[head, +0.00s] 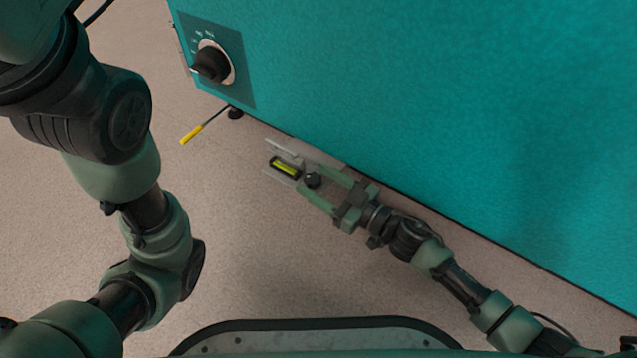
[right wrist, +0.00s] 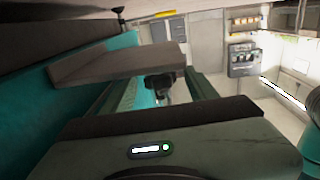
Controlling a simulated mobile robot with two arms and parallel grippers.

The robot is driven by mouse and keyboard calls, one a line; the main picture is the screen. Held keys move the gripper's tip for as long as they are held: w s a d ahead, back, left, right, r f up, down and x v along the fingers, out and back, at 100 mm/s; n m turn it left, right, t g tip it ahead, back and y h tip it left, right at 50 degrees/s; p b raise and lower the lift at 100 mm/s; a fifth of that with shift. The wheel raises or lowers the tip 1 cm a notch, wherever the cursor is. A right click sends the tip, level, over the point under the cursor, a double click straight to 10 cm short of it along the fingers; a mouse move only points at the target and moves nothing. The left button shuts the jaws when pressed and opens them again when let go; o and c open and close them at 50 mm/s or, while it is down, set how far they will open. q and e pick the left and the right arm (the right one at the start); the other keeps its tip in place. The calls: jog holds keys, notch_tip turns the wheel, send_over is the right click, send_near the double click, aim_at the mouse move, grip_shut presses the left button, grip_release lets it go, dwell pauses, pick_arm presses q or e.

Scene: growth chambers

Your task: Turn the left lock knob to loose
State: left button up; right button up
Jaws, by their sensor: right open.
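A small black knob (head: 313,180) sits low beside the teal cabinet, next to a bubble level with a yellow-green vial (head: 285,167). My right gripper (head: 306,173) is open, with its fingers reaching along both sides of this knob. I cannot tell whether they touch it. In the right wrist view the black knob (right wrist: 160,81) shows beyond the gripper body, near a grey plate (right wrist: 115,63). Which way the knob is turned cannot be read. My left arm fills the left side of the head view; its gripper is out of frame.
The teal cabinet (head: 420,110) stands close along my right arm. A large black dial (head: 211,66) is on its panel at upper left. A yellow-handled lever (head: 192,134) sticks out near a black foot (head: 235,113). The floor (head: 240,250) in front is clear.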

grip_shut()
jog(key=shift+r+n+g+y+p, duration=0.1)
jog(key=shift+n+g+y+p, duration=0.2)
jog(key=shift+g+p, duration=0.1)
jog(key=shift+n+g+y, duration=0.4)
jog(key=shift+n+g, duration=0.1)
jog(key=shift+g, duration=0.2)
grip_release()
jog(key=shift+d+p, duration=0.15)
jog(key=shift+p, duration=0.2)
